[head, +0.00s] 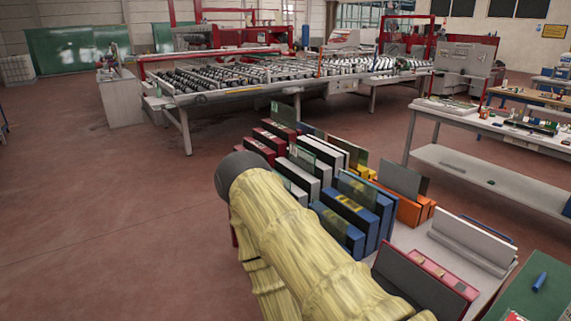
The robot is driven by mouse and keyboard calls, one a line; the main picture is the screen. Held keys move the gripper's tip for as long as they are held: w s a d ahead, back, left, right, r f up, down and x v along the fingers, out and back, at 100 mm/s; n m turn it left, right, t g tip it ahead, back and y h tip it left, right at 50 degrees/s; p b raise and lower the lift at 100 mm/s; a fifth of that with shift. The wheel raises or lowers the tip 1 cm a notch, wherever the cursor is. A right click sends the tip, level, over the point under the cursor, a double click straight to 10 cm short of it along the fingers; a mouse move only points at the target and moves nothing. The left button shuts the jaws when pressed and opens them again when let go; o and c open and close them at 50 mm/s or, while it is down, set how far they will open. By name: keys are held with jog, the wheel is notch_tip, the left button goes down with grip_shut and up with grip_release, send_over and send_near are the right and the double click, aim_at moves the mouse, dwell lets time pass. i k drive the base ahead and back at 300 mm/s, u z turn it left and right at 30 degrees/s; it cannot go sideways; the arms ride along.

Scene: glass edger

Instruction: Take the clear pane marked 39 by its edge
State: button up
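Several upright panes stand in coloured slotted blocks on a low bench in front of me. A greenish pane (284,114) stands at the red blocks (268,139). Another pane (301,157) stands at the white blocks (322,151). A pane (359,188) stands at the blue blocks (348,210), and a greyish pane (403,178) at the orange blocks (409,209). No number 39 is legible, so I cannot tell which pane carries it. My arm in its yellowish sleeve crosses the foreground and hides part of the bench. My gripper is not in view.
A white slotted block (474,243) and a dark, red-edged block (425,282) stand nearer right. A green surface (525,295) holds a blue cylinder (539,282). A worktable (490,123) stands right; a roller machine (250,82) lies behind. The left floor is clear.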

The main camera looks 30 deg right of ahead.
aim_at(306, 159)
jog(key=u, duration=0.25)
jog(key=i, duration=1.15)
jog(key=z, duration=0.65)
jog(key=i, duration=0.8)
jog(key=z, duration=0.9)
